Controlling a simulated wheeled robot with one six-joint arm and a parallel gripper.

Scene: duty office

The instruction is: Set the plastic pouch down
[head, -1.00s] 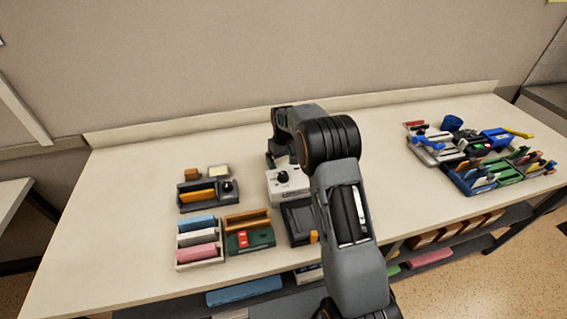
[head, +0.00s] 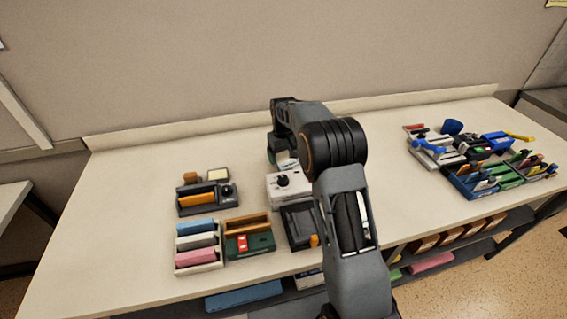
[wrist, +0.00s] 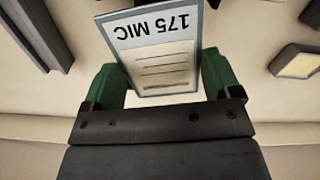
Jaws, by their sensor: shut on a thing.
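The plastic pouch (wrist: 158,45) is a pale flat piece with a blue-grey border, printed "175 MIC" and several lines, upside down in the wrist view. My gripper (wrist: 162,82) is shut on it, with a green finger on each side. I cannot tell whether the pouch touches the table.
A white device with a black knob (head: 289,185) stands just in front of my gripper. Left are a dark organizer (head: 207,198), a tray of coloured blocks (head: 198,247) and a green-and-wood box (head: 249,236). Crowded trays (head: 486,178) stand at right. The table between is bare.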

